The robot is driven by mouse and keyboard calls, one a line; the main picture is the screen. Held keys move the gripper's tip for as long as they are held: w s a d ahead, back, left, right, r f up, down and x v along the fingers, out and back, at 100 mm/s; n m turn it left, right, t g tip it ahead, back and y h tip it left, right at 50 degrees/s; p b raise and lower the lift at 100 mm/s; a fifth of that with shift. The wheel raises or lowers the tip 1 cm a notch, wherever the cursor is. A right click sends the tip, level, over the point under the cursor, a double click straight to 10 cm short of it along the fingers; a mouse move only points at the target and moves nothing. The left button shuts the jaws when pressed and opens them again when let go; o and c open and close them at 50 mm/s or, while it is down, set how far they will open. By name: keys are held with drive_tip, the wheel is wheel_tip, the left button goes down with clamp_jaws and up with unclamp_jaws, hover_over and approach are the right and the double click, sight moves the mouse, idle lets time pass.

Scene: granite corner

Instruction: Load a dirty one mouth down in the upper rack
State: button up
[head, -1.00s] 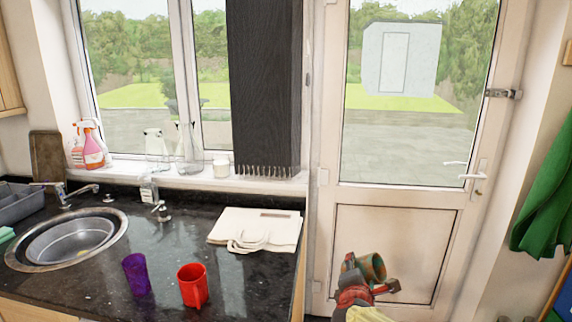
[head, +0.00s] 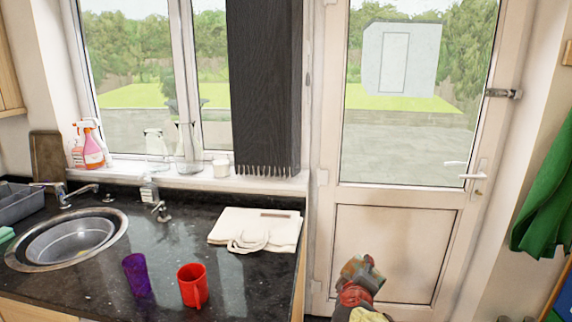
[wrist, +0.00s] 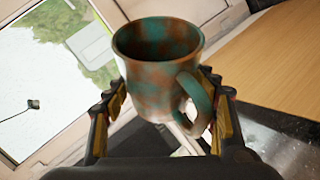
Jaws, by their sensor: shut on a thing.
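A mug (wrist: 158,75) with blotchy teal and rust-brown colouring is between the two fingers of my gripper (wrist: 165,112) in the wrist view. The fingers are shut on its sides. Its handle (wrist: 195,105) points toward the lower right, and its open mouth shows at the top of that view. In the head view my gripper (head: 356,284) holds the mug (head: 361,270) in front of the door's lower panel, right of the counter. There the gripper partly hides the mug. No dishwasher rack shows in either view.
A red mug (head: 193,286) and a purple cup (head: 137,275) stand on the dark counter (head: 110,290). A folded cream cloth (head: 256,229) lies near its right edge. A round sink (head: 68,243) is at left. The white door (head: 395,240) stands behind my gripper.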

drive_tip(key=m, duration=0.5)
drive_tip(key=shift+r+m, duration=0.15)
drive_tip(key=shift+m, duration=0.25)
drive_tip(key=m, duration=0.6)
